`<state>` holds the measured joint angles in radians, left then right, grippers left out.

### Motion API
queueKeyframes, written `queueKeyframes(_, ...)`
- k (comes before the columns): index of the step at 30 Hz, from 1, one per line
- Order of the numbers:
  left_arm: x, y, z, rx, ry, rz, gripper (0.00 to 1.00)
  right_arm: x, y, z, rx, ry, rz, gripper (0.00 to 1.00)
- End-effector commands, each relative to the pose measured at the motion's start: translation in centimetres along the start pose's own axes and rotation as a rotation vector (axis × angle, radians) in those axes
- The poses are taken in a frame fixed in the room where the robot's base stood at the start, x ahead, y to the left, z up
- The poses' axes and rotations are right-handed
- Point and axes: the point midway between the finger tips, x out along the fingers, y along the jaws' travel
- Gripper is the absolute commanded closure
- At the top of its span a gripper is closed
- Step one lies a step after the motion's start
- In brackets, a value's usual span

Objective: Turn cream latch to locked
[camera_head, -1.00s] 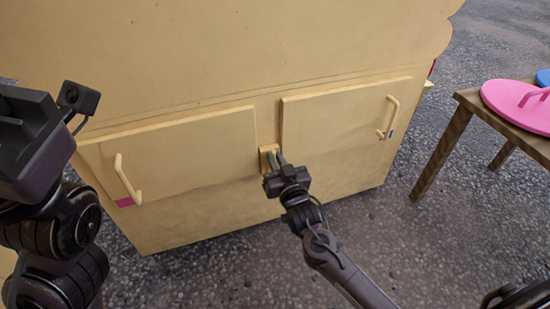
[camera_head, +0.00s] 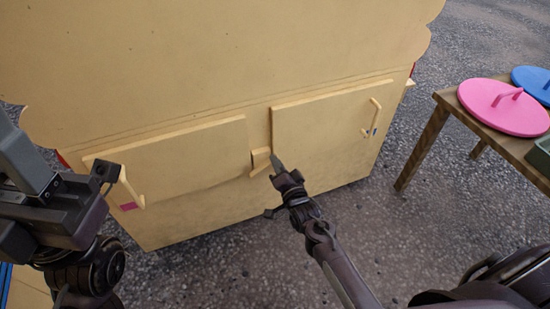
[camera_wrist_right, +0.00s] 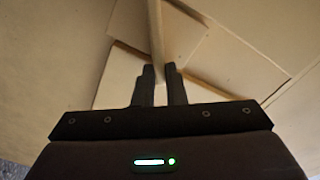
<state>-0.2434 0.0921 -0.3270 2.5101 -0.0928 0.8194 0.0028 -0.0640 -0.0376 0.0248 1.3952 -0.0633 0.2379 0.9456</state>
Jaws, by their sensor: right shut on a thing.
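The cream latch (camera_head: 260,160) sits on the cream stall front, between the left door (camera_head: 190,155) and the right door (camera_head: 325,118). My right gripper (camera_head: 276,158) reaches it from below right, with one finger showing edge-on. In the right wrist view, its two dark fingers (camera_wrist_right: 160,75) are shut on the latch's thin cream bar (camera_wrist_right: 155,30), which stands out from a cream plate (camera_wrist_right: 118,75). The gripped part is hidden between the fingers. My left gripper (camera_head: 28,160) hangs at the left edge, away from the latch; its jaw gap is unclear.
Handles stick out from the left door (camera_head: 130,187) and right door (camera_head: 376,115). A magenta mark (camera_head: 128,206) is by the left handle. A wooden table (camera_head: 445,100) at right bears a pink lid (camera_head: 490,118), a blue lid (camera_head: 522,77) and a green container (camera_head: 541,150). Grey ground lies open between.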

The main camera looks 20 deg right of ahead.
Motion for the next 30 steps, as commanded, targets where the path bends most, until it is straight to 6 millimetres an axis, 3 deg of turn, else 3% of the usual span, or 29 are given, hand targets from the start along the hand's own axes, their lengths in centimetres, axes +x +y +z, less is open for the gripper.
queueKeyframes(15,1.3,-0.1,-0.1,-0.004,-0.020,-0.010,0.64,0.0,1.7,0.3,0.432,0.001,0.002,1.00)
queueKeyframes(30,1.2,-0.2,0.0,-0.006,-0.035,-0.017,0.64,0.0,2.3,0.7,0.587,0.001,0.001,1.00)
